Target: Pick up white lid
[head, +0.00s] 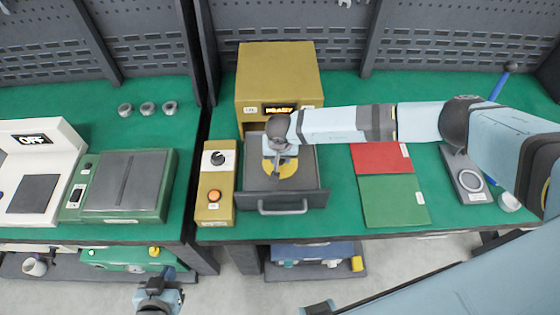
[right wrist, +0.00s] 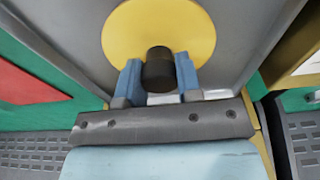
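No white lid can be clearly made out; a small white round thing (head: 509,202) sits at the right of the bench, too small to identify. My right gripper (head: 277,160) reaches down over the open grey drawer (head: 310,175). A flat yellow disc (head: 290,171) lies under it. In the right wrist view, the blue fingers (right wrist: 158,75) close in on both sides of a black knob (right wrist: 159,68) at the middle of the yellow disc (right wrist: 190,28). My left gripper (head: 157,290) is low in front of the bench; its fingers are too small to read.
The drawer belongs to an ochre box (head: 275,75) with a lit display. A control box (head: 216,185) stands left of the drawer. Red (head: 380,157) and green (head: 393,201) panels and a grey device (head: 464,175) are to the right. Small metal rings (head: 147,108) lie at the left.

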